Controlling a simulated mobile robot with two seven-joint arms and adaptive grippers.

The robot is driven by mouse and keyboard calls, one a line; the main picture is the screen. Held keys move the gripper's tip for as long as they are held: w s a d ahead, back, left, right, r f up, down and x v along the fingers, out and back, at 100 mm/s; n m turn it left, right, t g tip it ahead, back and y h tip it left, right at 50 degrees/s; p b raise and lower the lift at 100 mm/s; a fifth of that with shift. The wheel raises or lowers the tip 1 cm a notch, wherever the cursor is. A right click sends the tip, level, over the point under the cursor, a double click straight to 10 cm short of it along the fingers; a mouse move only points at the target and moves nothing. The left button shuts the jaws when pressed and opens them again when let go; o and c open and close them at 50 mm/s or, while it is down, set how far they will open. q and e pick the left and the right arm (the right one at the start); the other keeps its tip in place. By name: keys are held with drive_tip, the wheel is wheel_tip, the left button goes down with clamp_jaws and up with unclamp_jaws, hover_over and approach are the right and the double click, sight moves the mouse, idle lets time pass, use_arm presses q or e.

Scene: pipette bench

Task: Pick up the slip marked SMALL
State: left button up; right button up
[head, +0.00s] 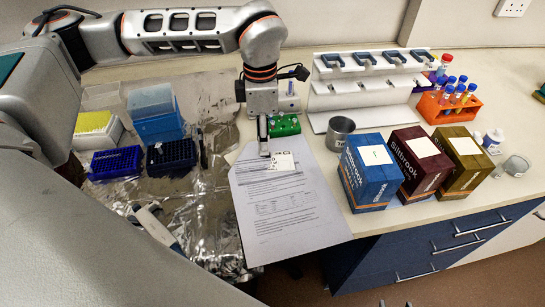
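A small cream slip (284,162) lies over the upper part of a printed white sheet (290,225). Dark marks show on the slip, but I cannot read a word on it. My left gripper (264,152) points down at the left edge of the slip, with its fingertips at or just above the sheet. The fingers are seen nearly edge-on, so I cannot tell whether they are apart or closed on the slip's edge. My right gripper is not in view.
A blue box (368,182), a maroon box (412,178) and an olive box (462,170), each with a pale top patch, stand right. A metal cup (340,133), green rack (287,124) and white pipette stand (360,85) are behind. Foil (205,205) and tip racks lie left.

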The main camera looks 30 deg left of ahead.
sight(275, 159)
use_arm(q)
drive_tip(key=shift+w+f, duration=0.1)
drive_tip(key=shift+f, duration=1.65)
clamp_jaws()
drive_tip(key=shift+r, duration=0.15)
